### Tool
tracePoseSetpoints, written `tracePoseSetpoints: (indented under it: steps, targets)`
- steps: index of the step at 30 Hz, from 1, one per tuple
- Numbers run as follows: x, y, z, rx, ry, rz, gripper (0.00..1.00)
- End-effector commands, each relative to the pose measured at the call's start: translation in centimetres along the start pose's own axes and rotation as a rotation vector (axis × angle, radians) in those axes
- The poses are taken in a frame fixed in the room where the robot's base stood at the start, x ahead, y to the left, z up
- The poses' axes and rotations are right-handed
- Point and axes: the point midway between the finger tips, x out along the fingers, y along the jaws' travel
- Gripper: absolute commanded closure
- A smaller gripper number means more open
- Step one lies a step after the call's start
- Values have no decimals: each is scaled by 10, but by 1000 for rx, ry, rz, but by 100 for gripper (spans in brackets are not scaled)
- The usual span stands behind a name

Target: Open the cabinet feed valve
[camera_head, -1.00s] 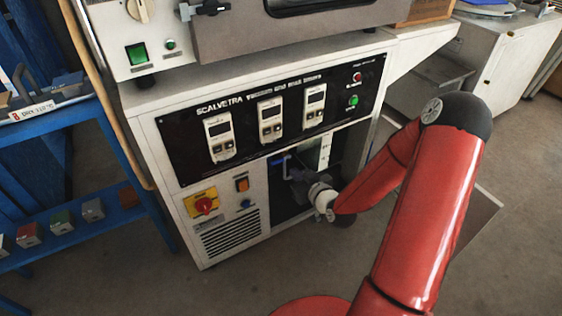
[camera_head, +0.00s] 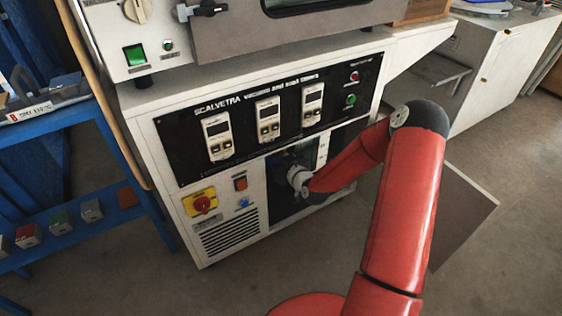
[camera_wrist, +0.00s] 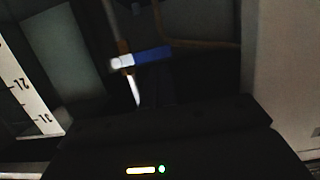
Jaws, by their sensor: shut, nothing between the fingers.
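The cabinet feed valve shows in the wrist view as a blue lever (camera_wrist: 153,56) with a pale end, lying crosswise to a copper-coloured pipe (camera_wrist: 122,46) in the dark cabinet interior. In the head view my gripper (camera_head: 288,162) reaches into the lower opening of the white cabinet (camera_head: 165,150) and is dark and hard to make out. My gripper's dark body fills the lower part of the wrist view, with the lever above it. It is shut and holds nothing. Contact with the lever cannot be told; my arm and the shade hide the valve in the head view.
A white strip with numbers (camera_wrist: 25,85) stands at the left of the wrist view. A pale wall (camera_wrist: 283,80) closes the right side. An open door panel (camera_head: 465,215) stands right of the cabinet. A blue rack (camera_head: 115,150) is at the left. Floor in front is clear.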

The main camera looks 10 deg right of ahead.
Motion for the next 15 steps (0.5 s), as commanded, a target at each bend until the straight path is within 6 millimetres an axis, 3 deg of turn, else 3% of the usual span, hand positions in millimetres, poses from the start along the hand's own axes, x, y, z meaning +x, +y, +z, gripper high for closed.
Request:
tracePoseSetpoints:
  steps: [15]
  targets:
    - [0,1,5,-53,-1,12,100]
